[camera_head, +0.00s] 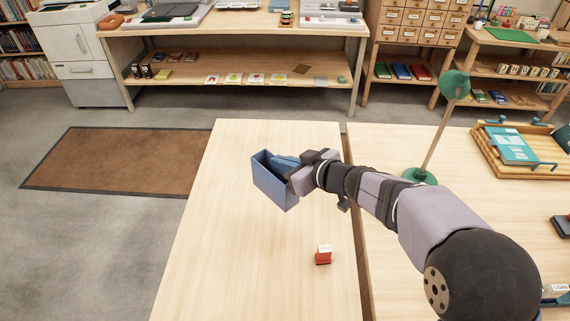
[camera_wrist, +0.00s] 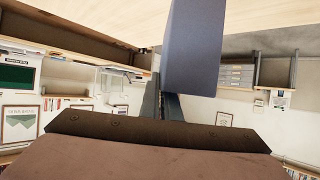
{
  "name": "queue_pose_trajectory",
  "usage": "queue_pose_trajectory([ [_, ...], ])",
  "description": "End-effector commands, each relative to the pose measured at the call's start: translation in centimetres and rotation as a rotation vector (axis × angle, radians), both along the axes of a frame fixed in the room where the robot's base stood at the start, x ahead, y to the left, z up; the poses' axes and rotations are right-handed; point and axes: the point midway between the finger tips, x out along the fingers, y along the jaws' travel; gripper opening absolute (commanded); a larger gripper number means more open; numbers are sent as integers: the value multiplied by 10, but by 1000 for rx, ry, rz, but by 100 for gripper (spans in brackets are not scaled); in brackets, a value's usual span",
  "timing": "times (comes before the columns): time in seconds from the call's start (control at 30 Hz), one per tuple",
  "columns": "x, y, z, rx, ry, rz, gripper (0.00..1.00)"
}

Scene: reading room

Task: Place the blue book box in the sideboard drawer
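The blue book box (camera_head: 272,187) is on or just above the near wooden table, left of my arm. It stands roughly upright with its open top showing blue contents. My gripper (camera_head: 297,172) is at its right side. In the wrist view, the box (camera_wrist: 192,45) fills the top middle as a plain blue-grey face. My gripper's dark fingers (camera_wrist: 160,104) are close together at its edge and seem shut on one wall; the box hides part of one finger. Whether its base touches the table cannot be told. I do not see an open sideboard drawer.
A red-and-white stamp (camera_head: 323,255) stands on the near table (camera_head: 220,260). A green lamp (camera_head: 420,176) and a wooden tray (camera_head: 490,165) are on the table to the right. A brown mat (camera_head: 120,160) lies on the floor left. Shelves line the back.

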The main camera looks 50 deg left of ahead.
Motion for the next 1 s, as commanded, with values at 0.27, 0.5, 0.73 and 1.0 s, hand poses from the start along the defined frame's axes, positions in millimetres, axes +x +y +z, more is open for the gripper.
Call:
queue_pose_trajectory([
  [0.27, 0, 0, 22, 2, 0, 0, 0],
  [0.5, 0, 0, 40, 1, 0, 0, 0],
  [0.73, 0, 0, 38, 2, 0, 0, 0],
  [1.0, 0, 1, 49, 5, -3, 1, 0],
])
